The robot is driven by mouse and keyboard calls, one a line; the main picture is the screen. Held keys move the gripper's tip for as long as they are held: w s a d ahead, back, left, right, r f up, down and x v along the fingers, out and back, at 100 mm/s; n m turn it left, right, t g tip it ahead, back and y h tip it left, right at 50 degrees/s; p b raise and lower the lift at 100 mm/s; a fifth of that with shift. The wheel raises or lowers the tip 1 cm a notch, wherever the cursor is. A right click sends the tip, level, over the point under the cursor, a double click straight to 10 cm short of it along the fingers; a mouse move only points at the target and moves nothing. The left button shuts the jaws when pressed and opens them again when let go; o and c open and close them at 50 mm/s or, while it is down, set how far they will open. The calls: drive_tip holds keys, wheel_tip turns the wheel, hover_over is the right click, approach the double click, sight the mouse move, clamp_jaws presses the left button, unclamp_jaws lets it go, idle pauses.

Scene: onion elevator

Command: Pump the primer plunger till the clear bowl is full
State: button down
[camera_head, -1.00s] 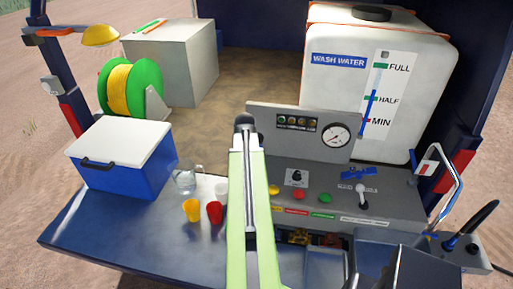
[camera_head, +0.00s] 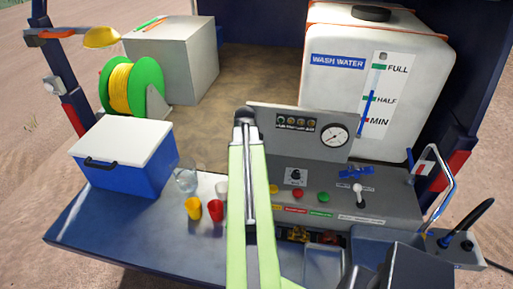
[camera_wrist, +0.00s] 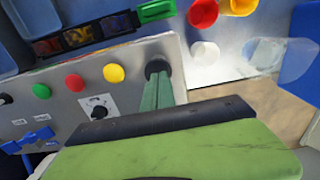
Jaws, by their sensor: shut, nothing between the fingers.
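My gripper (camera_wrist: 158,78) is shut and empty in the wrist view. Its green fingertips are at a dark round part (camera_wrist: 157,67) on the grey panel (camera_wrist: 140,50), beside the yellow button. This dark part may be the primer plunger; the fingers partly cover it, and I cannot tell whether they touch it. In the head view my own arm hides my gripper and that spot. I cannot pick out the clear bowl for certain. A clear jug (camera_head: 186,181) stands on the blue deck, and dark recesses (camera_wrist: 75,38) with coloured parts lie below the panel.
Yellow (camera_head: 194,208) and red (camera_head: 215,210) cups stand left of my arm, near a blue cooler (camera_head: 120,165). Yellow, red and green (camera_head: 324,197) buttons, a gauge (camera_head: 334,136) and a lever (camera_head: 358,193) crowd the panel. A wash water tank (camera_head: 335,90) stands behind.

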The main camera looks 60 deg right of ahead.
drive_tip(key=shift+f+b, duration=2.15)
drive_tip(key=shift+f, duration=0.05)
drive_tip(key=shift+r+p, duration=2.25)
wheel_tip(320, 180, up, 6)
drive_tip(key=p, duration=0.6)
